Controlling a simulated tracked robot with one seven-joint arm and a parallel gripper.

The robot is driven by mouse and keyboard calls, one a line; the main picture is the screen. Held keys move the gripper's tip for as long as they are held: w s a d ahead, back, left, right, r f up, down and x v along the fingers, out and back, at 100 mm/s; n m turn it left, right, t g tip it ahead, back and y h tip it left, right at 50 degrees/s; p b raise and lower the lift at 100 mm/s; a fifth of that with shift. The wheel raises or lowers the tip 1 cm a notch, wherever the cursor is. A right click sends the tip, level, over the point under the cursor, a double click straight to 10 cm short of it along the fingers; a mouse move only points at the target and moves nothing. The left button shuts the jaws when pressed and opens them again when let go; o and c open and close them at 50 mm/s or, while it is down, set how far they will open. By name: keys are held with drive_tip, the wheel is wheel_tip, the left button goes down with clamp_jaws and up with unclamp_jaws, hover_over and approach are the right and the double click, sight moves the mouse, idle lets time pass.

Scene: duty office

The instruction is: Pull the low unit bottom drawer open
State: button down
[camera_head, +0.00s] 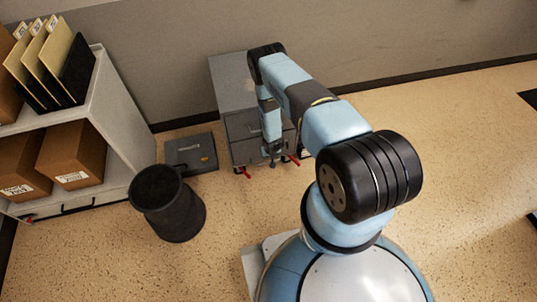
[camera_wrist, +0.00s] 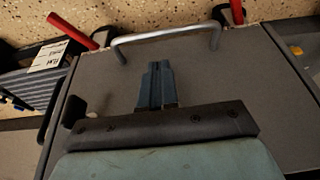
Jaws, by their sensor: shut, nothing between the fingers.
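The low unit (camera_head: 228,80) is a grey metal cabinet against the back wall. Its drawer fronts face me, partly hidden by my arm. My gripper (camera_head: 272,155) hangs in front of them, pointing down. In the wrist view a broad grey drawer front (camera_wrist: 215,80) fills the middle, with a silver bar handle (camera_wrist: 165,37) near the floor edge. My gripper (camera_wrist: 155,68) is shut and empty there. Its fingertips are short of the handle in the picture, with no contact visible. No open gap at the drawer shows clearly.
Red levers (camera_head: 245,171) stick out at the unit's foot; one also shows in the wrist view (camera_wrist: 73,31). A black bin (camera_head: 170,207) and a dark flat case (camera_head: 190,153) stand left of the unit, near a shelf (camera_head: 122,110).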

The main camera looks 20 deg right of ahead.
drive_tip(key=x, duration=0.7)
idle(0.4)
